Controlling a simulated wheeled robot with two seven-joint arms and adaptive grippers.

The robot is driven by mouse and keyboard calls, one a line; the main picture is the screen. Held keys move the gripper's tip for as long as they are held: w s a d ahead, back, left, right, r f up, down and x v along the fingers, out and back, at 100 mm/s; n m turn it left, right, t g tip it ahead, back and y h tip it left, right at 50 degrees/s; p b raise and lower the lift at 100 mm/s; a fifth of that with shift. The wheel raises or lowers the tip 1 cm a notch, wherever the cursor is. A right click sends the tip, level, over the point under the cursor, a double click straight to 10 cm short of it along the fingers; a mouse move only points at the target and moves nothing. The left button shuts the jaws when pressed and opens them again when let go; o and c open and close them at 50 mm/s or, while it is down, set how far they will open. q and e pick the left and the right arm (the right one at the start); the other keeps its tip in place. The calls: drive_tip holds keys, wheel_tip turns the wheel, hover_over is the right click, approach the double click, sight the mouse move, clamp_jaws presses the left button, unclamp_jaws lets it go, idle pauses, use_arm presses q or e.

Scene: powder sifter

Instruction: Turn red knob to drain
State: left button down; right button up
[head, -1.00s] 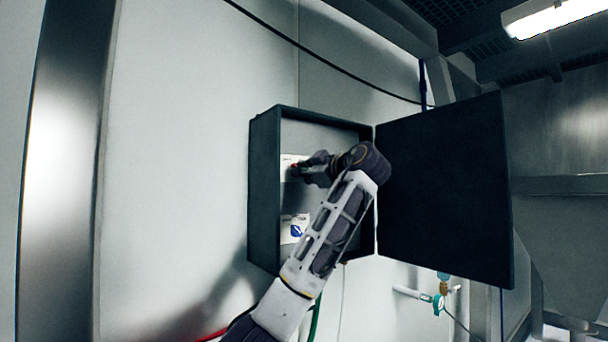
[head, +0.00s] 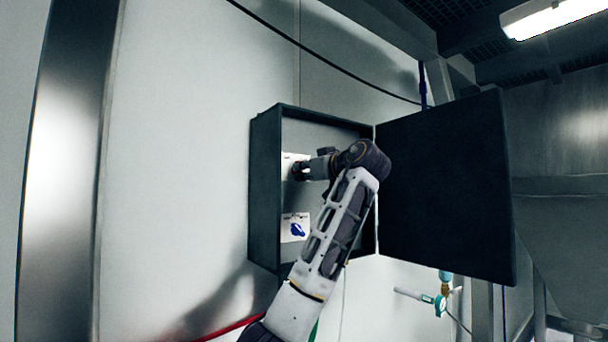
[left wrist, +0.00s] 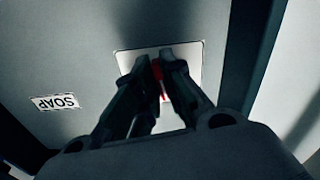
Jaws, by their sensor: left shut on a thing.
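The red knob (left wrist: 157,74) shows as a small red patch between the fingers of my left gripper (left wrist: 156,62) in the left wrist view. The fingers are shut on it and hide most of it. Its white plate (left wrist: 126,58) is on the back wall of the open cabinet. In the head view my left gripper (head: 302,170) reaches into the cabinet (head: 265,190) at the upper white plate (head: 287,162), and the red knob is hidden there. The knob's exact angle cannot be told. My right gripper is not in view.
A lower white plate with a blue knob (head: 297,230) sits below, inside the cabinet. A label reading SOAP (left wrist: 57,102) shows in the left wrist view. The dark cabinet door (head: 445,190) stands open to the right of my arm. A pipe valve (head: 440,304) is below the door.

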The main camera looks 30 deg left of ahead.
use_arm(q)
drive_tip(key=m, duration=0.5)
drive_tip(key=shift+s+m, duration=0.1)
drive_tip(key=shift+m, duration=0.2)
drive_tip(key=shift+s+r+m+b, duration=0.1)
drive_tip(key=shift+m+b, duration=0.25)
drive_tip(key=shift+m, duration=2.25)
drive_tip(key=c, duration=1.5)
unclamp_jaws()
drive_tip(key=v, duration=1.2)
